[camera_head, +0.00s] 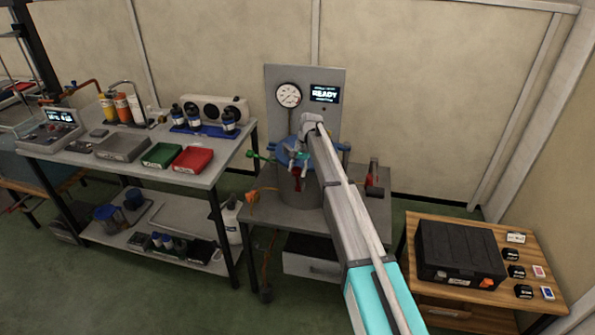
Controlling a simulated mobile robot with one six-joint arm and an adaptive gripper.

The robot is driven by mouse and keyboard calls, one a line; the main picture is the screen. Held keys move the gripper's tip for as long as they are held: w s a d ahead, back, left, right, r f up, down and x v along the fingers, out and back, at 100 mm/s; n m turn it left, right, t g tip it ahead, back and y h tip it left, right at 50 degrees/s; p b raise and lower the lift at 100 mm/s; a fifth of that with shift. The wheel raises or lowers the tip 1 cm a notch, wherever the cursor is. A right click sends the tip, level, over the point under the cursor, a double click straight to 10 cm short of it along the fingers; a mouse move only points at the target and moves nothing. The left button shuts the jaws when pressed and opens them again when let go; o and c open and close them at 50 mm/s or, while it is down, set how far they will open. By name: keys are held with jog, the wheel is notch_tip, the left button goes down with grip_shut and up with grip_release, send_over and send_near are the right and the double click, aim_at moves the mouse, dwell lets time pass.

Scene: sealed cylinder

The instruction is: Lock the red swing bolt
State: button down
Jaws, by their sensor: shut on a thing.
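The grey sealed cylinder (298,193) stands on a small grey bench, with a blue lid (325,157) on top, partly hidden by my arm. The red swing bolt (297,181) shows at the cylinder's front and appears to hang downward. My gripper (297,162) is at the lid's front edge, just above the visible red part, and is shut on the red swing bolt as far as I can tell. The fingers are small here, and the exact contact is unclear. A green swing bolt (260,156) sticks out to the left. A blue one (344,148) is at the right.
A panel (334,78) with a gauge and a "READY" display stands behind the cylinder. A red-handled block (374,178) is right of my arm. A workbench (70,152) stands left; a wooden table (415,238) with a black case stands right. Green floor is open in front.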

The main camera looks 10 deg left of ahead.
jog(key=shift+w+a, duration=0.1)
jog(key=shift+a, duration=0.1)
jog(key=shift+c, duration=0.9)
grip_release()
